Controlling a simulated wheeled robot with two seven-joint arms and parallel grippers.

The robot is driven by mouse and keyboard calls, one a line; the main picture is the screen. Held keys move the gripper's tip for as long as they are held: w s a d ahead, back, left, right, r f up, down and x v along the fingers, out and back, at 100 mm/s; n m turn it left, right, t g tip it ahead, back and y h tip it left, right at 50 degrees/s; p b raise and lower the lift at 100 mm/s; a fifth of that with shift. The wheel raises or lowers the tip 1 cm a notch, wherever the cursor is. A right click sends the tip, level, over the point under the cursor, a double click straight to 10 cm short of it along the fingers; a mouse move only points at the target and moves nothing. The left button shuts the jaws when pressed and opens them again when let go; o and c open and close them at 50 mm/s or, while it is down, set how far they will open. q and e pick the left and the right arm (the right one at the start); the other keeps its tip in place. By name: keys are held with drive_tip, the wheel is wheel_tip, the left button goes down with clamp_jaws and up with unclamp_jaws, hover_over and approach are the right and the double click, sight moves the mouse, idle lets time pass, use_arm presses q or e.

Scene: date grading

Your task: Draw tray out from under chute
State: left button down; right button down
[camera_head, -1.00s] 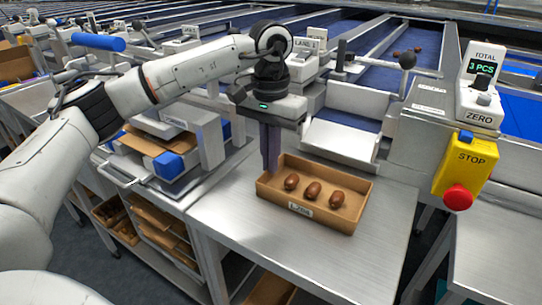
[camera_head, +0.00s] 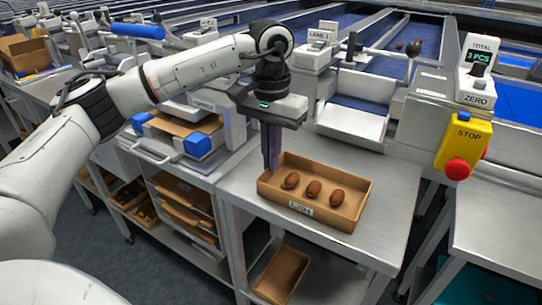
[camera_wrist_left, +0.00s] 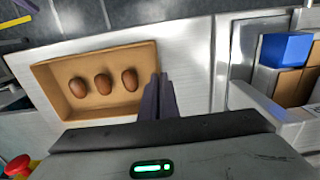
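The brown tray (camera_head: 348,223) lies on the steel table in front of the metal chute (camera_head: 352,122), clear of its lip. It holds three dates (camera_head: 314,188) in a row and has a white label on its front wall. My left gripper (camera_head: 270,168) points down at the tray's left end, its fingers close together on the end wall. In the left wrist view the fingers (camera_wrist_left: 159,98) meet the tray's end wall (camera_wrist_left: 152,60); the exact contact is partly hidden. My right gripper is not in view.
Bare steel tabletop (camera_head: 388,215) lies right of and in front of the tray. A yellow stop box (camera_head: 463,142) with a red button and a counter reading 3 PCS (camera_head: 480,58) stand at the right. Another tray (camera_head: 282,275) sits on the shelf below.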

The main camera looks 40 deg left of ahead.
use_arm(q)
drive_tip(key=c, duration=2)
unclamp_jaws()
wheel_tip(320, 180, up, 10)
drive_tip(key=shift+r+p, duration=0.2)
drive_tip(key=shift+p, duration=0.25)
drive_tip(key=shift+f, duration=0.1)
